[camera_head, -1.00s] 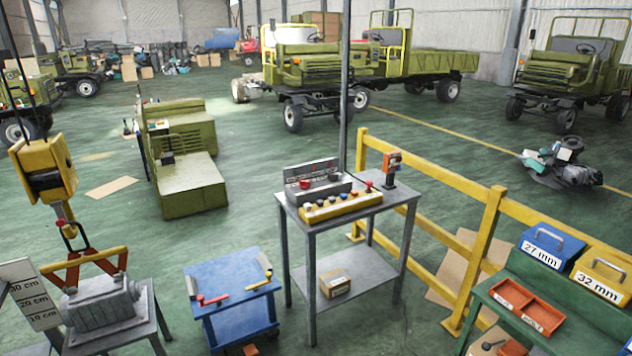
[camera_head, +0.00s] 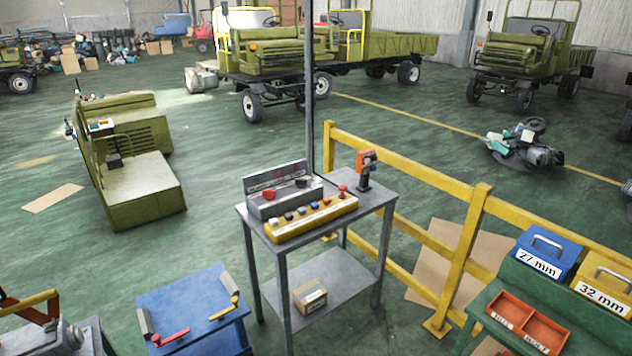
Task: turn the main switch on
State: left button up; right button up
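A grey control box (camera_head: 262,212) with an upright back panel stands on a grey metal table (camera_head: 378,200). Its face carries a red knob (camera_head: 269,194) on the left and a dark knob (camera_head: 301,182) on the right. In front of it lies a yellow button strip (camera_head: 318,219) with several coloured buttons and a red mushroom button (camera_head: 342,190) at its right end. Which of these is the main switch, and how it is set, I cannot tell at this size. Neither of my grippers is in view.
An orange and dark device (camera_head: 366,162) stands at the table's back right. A yellow railing (camera_head: 420,187) runs behind the table. A blue cart (camera_head: 190,296) stands front left, a green bench (camera_head: 575,317) front right. Green floor between the table and the green machine (camera_head: 140,190) is clear.

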aim_at(269, 195)
jog(key=z, duration=0.2)
jog(key=i, duration=1.65)
jog(key=u, duration=0.55)
